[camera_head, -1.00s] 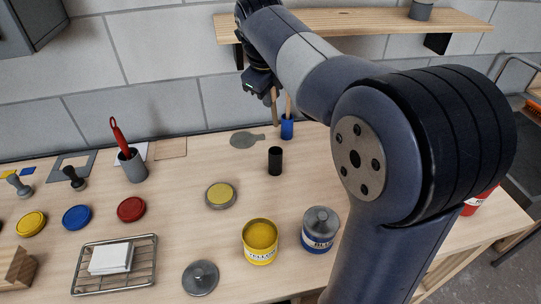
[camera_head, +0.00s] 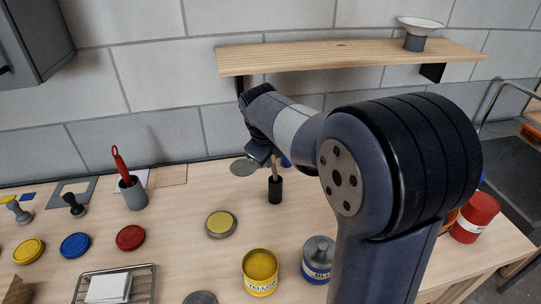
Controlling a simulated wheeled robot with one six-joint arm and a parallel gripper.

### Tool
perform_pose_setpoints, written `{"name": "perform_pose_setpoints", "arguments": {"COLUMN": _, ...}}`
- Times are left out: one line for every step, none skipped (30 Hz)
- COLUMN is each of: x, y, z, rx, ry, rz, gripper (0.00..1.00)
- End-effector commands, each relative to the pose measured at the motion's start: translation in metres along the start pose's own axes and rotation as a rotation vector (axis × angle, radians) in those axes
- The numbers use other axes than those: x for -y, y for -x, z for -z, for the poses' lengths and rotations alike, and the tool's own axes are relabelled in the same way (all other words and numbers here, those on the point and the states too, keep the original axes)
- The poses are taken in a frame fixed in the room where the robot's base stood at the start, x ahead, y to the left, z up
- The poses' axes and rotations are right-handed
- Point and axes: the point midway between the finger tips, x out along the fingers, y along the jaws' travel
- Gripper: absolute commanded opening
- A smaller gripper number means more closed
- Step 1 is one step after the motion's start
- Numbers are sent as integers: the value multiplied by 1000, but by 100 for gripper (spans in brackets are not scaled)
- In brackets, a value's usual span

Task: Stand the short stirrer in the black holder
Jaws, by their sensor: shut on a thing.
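The black holder (camera_head: 275,190) stands upright on the bench, near its middle. My gripper (camera_head: 271,158) is above the holder, shut on a wooden stirrer (camera_head: 275,168). The stirrer is close to upright, and its lower end meets the holder's mouth and appears to be inside it. I cannot see how deep it goes, and its upper part is hidden by my gripper. The blue holder (camera_head: 286,161) is just behind, mostly hidden by my arm.
A grey pot (camera_head: 135,195) with a red-handled tool stands left. A yellow-topped tin (camera_head: 221,224), the yellow paint can (camera_head: 260,271) and a blue-labelled can (camera_head: 318,258) are in front. A wooden shelf (camera_head: 340,57) hangs above. Bench around the black holder is clear.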

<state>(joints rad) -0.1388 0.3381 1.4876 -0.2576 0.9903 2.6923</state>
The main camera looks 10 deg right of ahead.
Motion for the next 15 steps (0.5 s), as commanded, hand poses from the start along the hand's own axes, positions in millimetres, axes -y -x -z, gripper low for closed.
{"name": "perform_pose_setpoints", "arguments": {"x": 0, "y": 0, "z": 0, "rx": 0, "ry": 0, "rz": 0, "gripper": 0}}
{"name": "perform_pose_setpoints", "arguments": {"x": 0, "y": -1, "z": 0, "rx": 0, "ry": 0, "rz": 0, "gripper": 0}}
{"name": "perform_pose_setpoints", "arguments": {"x": -1, "y": -3, "z": 0, "rx": 0, "ry": 0, "rz": 0, "gripper": 0}}
{"name": "perform_pose_setpoints", "arguments": {"x": -1, "y": -4, "z": 1, "rx": 0, "ry": 0, "rz": 0, "gripper": 0}}
{"name": "perform_pose_setpoints", "arguments": {"x": -2, "y": -4, "z": 1, "rx": 1, "ry": 0, "rz": 0, "gripper": 0}}
{"name": "perform_pose_setpoints", "arguments": {"x": -2, "y": -5, "z": 1, "rx": 1, "ry": 0, "rz": 0, "gripper": 0}}
{"name": "perform_pose_setpoints", "arguments": {"x": -2, "y": -6, "z": 1, "rx": 1, "ry": 0, "rz": 0, "gripper": 0}}
{"name": "perform_pose_setpoints", "arguments": {"x": -3, "y": -7, "z": 1, "rx": 1, "ry": 0, "rz": 0, "gripper": 0}}
{"name": "perform_pose_setpoints", "arguments": {"x": -3, "y": -8, "z": 1, "rx": 1, "ry": 0, "rz": 0, "gripper": 0}}
{"name": "perform_pose_setpoints", "arguments": {"x": -3, "y": -8, "z": 1, "rx": 1, "ry": 0, "rz": 0, "gripper": 0}}
{"name": "perform_pose_setpoints", "arguments": {"x": -4, "y": -9, "z": 2, "rx": 1, "ry": 0, "rz": 0, "gripper": 0}}
{"name": "perform_pose_setpoints", "arguments": {"x": -4, "y": -10, "z": 2, "rx": 1, "ry": 0, "rz": 0, "gripper": 0}}
{"name": "perform_pose_setpoints", "arguments": {"x": -4, "y": -11, "z": 2, "rx": 1, "ry": 0, "rz": 0, "gripper": 0}}
{"name": "perform_pose_setpoints", "arguments": {"x": -4, "y": -12, "z": 2, "rx": 1, "ry": 0, "rz": 0, "gripper": 0}}
{"name": "perform_pose_setpoints", "arguments": {"x": -4, "y": -12, "z": 2, "rx": 1, "ry": 0, "rz": 0, "gripper": 0}}
